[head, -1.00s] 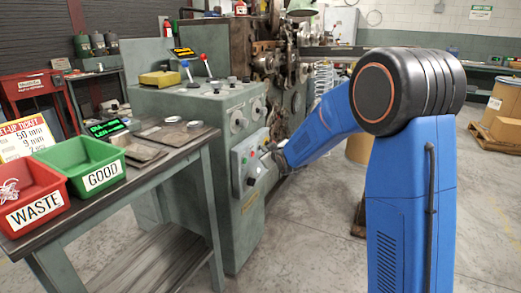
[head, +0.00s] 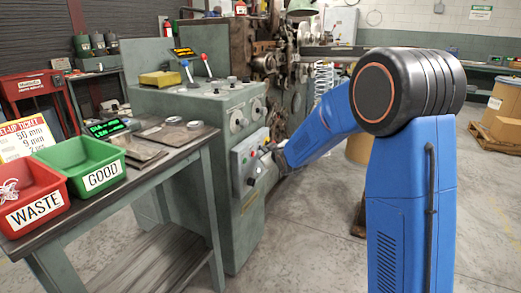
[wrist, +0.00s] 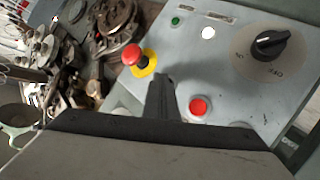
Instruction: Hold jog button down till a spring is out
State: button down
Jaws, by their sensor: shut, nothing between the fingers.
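The grey control panel (head: 245,165) stands on the front of the green machine, and it fills much of the wrist view (wrist: 235,85). It carries a red mushroom button on a yellow ring (wrist: 133,56), a small green button (wrist: 176,20), a white round button or lamp (wrist: 208,32), a black rotary switch (wrist: 270,43) and a red button (wrist: 198,107). No jog label is readable. My gripper (wrist: 162,80) is shut and empty, its tip at the panel between the two red buttons. I cannot tell whether it touches. A pale coiled spring (head: 322,76) shows at the coiler, behind my arm.
Levers and a yellow box (head: 160,78) top the machine. The floor right of the machine is fairly open.

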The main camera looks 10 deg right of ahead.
jog(key=shift+s+d, duration=0.1)
dwell(0.5)
jog(key=shift+s+d, duration=0.4)
jog(key=shift+d, duration=0.1)
jog(key=shift+d, duration=0.1)
jog(key=shift+s+d, duration=0.75)
jog(key=shift+d, duration=0.25)
jog(key=shift+s+d, duration=0.7)
jog(key=shift+d, duration=0.25)
jog(key=shift+s, duration=0.1)
